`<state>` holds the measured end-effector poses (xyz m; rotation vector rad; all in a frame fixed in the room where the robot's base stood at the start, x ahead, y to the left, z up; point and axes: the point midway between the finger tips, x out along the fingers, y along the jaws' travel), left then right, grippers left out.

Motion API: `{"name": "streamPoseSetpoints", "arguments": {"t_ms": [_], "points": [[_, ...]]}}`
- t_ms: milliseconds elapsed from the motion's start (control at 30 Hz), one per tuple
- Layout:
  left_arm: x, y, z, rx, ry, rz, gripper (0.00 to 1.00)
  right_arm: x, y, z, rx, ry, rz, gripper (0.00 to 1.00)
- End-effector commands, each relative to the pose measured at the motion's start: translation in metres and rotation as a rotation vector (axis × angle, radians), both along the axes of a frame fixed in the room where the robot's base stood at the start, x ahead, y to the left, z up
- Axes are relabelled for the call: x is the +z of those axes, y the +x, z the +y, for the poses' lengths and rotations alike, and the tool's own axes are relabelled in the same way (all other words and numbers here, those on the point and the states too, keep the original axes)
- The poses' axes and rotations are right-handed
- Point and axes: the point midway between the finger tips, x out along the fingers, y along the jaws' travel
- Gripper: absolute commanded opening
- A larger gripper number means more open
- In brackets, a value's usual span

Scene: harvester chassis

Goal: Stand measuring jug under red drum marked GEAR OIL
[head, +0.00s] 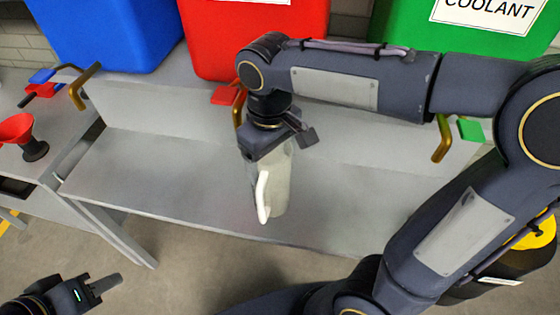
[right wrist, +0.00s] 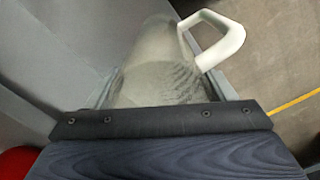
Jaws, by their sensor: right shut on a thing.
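The clear measuring jug (head: 280,185) with a white handle is upright over the grey bench, near its front edge. I cannot tell whether its base touches the bench. My right gripper (head: 270,145) is shut on the jug's upper part. In the right wrist view the jug (right wrist: 155,70) and its white handle lie beyond the gripper (right wrist: 160,118). The red drum (head: 225,50) stands behind; its label is cut off. Its brass spout (head: 239,106) with a red lever is just left of and behind my right gripper. My left gripper (head: 100,288) is low at the left, away from the bench; its jaw opening is unclear.
A blue drum (head: 105,35) and a green COOLANT drum (head: 420,30) flank the red one, each with a brass spout. A red funnel (head: 18,130) is on the left side table. The bench (head: 140,175) is clear left of the jug.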

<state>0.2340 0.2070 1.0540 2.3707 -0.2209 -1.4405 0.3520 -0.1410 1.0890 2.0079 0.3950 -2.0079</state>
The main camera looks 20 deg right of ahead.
Motion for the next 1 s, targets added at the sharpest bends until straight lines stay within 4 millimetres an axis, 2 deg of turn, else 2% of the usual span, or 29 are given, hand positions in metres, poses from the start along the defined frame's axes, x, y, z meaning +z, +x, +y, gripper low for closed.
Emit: {"name": "streamPoseSetpoints", "arguments": {"t_ms": [167, 200, 400, 667, 833, 1000], "points": [[0.011, 0.000, 0.000, 0.000, 0.000, 0.000, 0.36, -0.018, 0.035, -0.030, -0.008, -0.002, 0.005, 0.38], [0.011, 0.000, 0.000, 0.000, 0.000, 0.000, 0.36, -0.027, 0.041, -0.034, -0.005, -0.002, 0.006, 0.38], [0.014, 0.000, 0.000, 0.000, 0.000, 0.000, 0.36, -0.060, 0.061, -0.050, -0.003, 0.000, 0.003, 0.38], [0.017, 0.000, 0.000, 0.000, 0.000, 0.000, 0.36, -0.079, 0.074, -0.060, -0.004, -0.001, 0.002, 0.38], [0.017, 0.000, 0.000, 0.000, 0.000, 0.000, 0.36, -0.104, 0.074, -0.060, 0.000, -0.001, 0.003, 0.38], [0.017, 0.000, 0.000, 0.000, 0.000, 0.000, 0.36, -0.110, 0.074, -0.060, -0.001, 0.000, -0.001, 0.38]]}}
